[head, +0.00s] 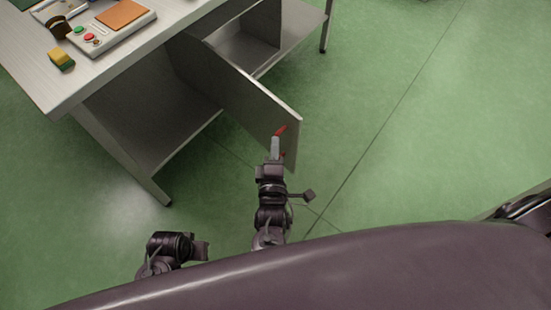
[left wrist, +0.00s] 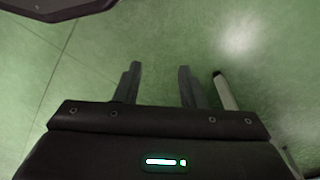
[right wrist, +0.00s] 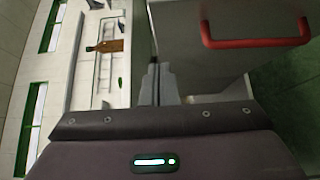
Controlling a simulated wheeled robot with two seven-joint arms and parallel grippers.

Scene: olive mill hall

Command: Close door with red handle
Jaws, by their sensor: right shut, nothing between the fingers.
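The grey door (head: 250,95) stands swung out, open, from the cupboard under the workbench. Its red handle (head: 281,130) is near the free edge; my right gripper hides part of it. In the right wrist view the whole handle (right wrist: 255,43) shows as a red bar at the upper right on the grey door panel (right wrist: 215,70). My right gripper (head: 275,148) is shut and empty. Its fingertips (right wrist: 158,70) are beside the handle, not around it; I cannot tell whether they touch the door. My left gripper (left wrist: 159,75) is open and empty over the floor, low and left of the door.
The workbench (head: 85,85) is at the upper left, with a control box (head: 112,32) and a yellow-green sponge (head: 61,58) on top. Its front leg (head: 150,188) stands left of my right arm and also shows in the left wrist view (left wrist: 224,92). The green floor to the right is clear.

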